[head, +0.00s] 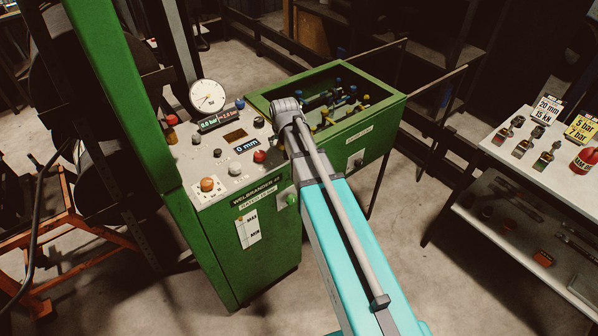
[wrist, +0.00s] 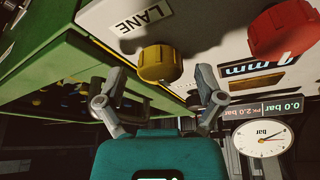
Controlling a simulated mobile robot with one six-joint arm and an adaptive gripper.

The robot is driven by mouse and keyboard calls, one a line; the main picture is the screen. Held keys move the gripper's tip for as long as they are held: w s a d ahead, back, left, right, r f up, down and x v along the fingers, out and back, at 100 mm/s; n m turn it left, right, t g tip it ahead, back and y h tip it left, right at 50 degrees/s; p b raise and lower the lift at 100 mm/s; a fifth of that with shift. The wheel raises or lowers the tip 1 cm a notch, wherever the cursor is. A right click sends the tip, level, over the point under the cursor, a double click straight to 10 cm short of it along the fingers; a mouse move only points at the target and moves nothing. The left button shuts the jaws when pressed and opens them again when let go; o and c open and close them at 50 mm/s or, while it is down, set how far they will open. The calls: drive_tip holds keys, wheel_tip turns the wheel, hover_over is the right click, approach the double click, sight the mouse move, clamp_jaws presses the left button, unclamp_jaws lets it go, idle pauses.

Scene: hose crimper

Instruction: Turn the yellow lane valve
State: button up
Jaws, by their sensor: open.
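The yellow lane valve is a round ribbed knob (wrist: 159,63) on the pale panel, beside a "LANE" label (wrist: 145,20) in the wrist view. I cannot make it out in the head view, where my arm covers part of the panel. My gripper (wrist: 159,76) is open and empty, with one finger on each side of the knob in the picture. The knob appears just beyond the fingertips. I cannot tell whether either finger touches it. The head view does not show the fingers clearly.
A red knob (wrist: 285,32) sits right of the yellow one in the wrist view. A dial gauge (head: 207,96) stands on the green machine (head: 232,262). An open green bin (head: 358,144) adjoins it. A table (head: 570,184) with tools stands right.

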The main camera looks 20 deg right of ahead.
drive_tip(key=shift+d+n+g+y, duration=0.15)
drive_tip(key=shift+n+y, duration=0.3)
drive_tip(key=shift+n, duration=0.7)
drive_tip(key=shift+a+n+g+y, duration=0.1)
drive_tip(key=shift+n+y, duration=0.3)
drive_tip(key=shift+n, duration=0.8)
drive_tip(key=shift+d+n+g+y, duration=0.15)
drive_tip(key=shift+n+y, duration=0.3)
drive_tip(key=shift+n, duration=0.7)
drive_tip(key=n+g+y, duration=0.1)
drive_tip(key=n, duration=0.2)
drive_tip(key=n+g+y, duration=0.1)
drive_tip(key=n, duration=0.3)
drive_tip(key=shift+w, duration=0.15)
drive_tip(key=p+v, duration=1.3)
drive_tip(key=v, duration=0.1)
drive_tip(key=s+a+f+m+g+h+b, duration=0.1)
drive_tip(key=s+a+f+m+h+b, duration=0.1)
drive_tip(key=s+m, duration=0.4)
drive_tip(key=s+a+f+m+h+b, duration=0.2)
drive_tip(key=s+m, duration=0.5)
drive_tip(key=s, duration=0.6)
drive_tip(key=shift+s+a+f+g, duration=0.4)
drive_tip(key=shift+a+f, duration=0.25)
drive_tip(key=shift+a, duration=0.35)
